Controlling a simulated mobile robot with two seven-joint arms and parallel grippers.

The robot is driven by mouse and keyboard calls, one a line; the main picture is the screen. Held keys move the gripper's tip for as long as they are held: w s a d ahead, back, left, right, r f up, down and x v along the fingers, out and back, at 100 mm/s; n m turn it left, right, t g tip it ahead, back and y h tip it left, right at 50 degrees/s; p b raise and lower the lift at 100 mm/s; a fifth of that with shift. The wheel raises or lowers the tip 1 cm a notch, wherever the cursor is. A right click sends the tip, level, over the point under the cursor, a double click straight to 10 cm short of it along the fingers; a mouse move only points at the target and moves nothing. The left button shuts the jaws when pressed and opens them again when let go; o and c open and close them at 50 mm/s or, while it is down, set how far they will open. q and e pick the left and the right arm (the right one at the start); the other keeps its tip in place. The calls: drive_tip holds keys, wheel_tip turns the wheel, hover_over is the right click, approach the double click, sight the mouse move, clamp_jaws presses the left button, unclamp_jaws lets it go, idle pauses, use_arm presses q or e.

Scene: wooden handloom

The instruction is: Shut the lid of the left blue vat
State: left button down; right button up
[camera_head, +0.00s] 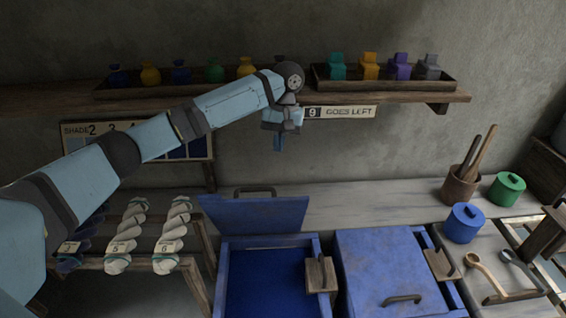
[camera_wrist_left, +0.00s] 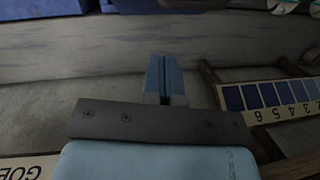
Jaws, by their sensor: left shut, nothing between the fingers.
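The left blue vat (camera_head: 313,250) stands open at the lower middle of the head view, its blue inside showing. Its blue lid (camera_head: 255,216) is raised and leans back behind the opening, with a dark handle (camera_head: 254,190) at its upper edge. My left gripper (camera_head: 278,146) is shut and empty. It points down in front of the wall, above and behind the raised lid, apart from it. In the left wrist view the shut fingers (camera_wrist_left: 166,78) show, with a blue strip that may be vat or lid along the top edge. My right gripper is not in view.
The right blue vat (camera_head: 375,255) is closed. Shelves with coloured jars (camera_head: 370,67) run along the wall near my arm. Blue and green pots (camera_head: 465,224) and ladles (camera_head: 485,272) lie at right.

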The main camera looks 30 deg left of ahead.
use_arm(q)
drive_tip(key=x, duration=0.9)
drive_tip(key=shift+s+f+p, duration=0.2)
drive_tip(key=shift+s+p, duration=0.25)
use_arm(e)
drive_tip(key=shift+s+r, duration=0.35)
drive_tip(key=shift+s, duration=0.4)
